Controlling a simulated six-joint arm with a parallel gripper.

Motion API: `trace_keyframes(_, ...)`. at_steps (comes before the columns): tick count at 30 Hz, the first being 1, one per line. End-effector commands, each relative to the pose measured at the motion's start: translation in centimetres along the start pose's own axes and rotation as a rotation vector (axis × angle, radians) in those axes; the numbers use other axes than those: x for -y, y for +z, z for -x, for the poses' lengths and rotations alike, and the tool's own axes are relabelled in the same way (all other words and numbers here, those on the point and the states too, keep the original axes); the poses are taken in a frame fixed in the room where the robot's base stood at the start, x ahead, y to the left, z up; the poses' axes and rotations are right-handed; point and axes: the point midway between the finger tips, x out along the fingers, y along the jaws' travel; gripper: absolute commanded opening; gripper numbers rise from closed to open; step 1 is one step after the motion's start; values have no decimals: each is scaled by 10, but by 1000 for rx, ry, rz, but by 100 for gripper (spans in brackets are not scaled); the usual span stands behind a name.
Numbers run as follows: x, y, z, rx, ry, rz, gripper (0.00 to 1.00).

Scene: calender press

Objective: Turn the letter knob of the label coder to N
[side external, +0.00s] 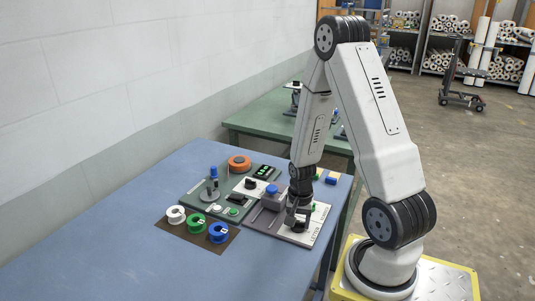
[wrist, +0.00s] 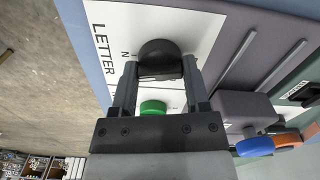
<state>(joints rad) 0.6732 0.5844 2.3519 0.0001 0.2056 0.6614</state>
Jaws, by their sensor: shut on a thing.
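The black letter knob (wrist: 158,49) of the label coder sits on a white plate marked LETTER (wrist: 104,43) in the wrist view. My gripper (wrist: 160,72) is shut on the knob, with one finger on each side of it. A letter N with a tick shows just left of the knob; other letters are hidden or too small to read. I cannot tell where the knob's pointer stands. In the side external view, my gripper (side external: 297,217) is down over the white plate of the label coder (side external: 305,235) and hides the knob.
A green button (wrist: 152,107) lies between my fingers, near the knob. A grey block with a blue knob (side external: 271,190) stands close to my gripper on the left. White, green and blue spools (side external: 197,223) lie on a brown mat at the front left. The blue table (side external: 130,250) is clear in front.

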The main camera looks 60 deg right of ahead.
Motion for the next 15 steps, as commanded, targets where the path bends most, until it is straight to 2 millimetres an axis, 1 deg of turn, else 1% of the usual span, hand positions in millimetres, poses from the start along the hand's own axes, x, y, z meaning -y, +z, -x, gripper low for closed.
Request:
trace_keyframes(6, 0, 0, 0, -1, -1, -101, 0)
trace_keyframes(15, 0, 0, 1, -2, -1, -140, 0)
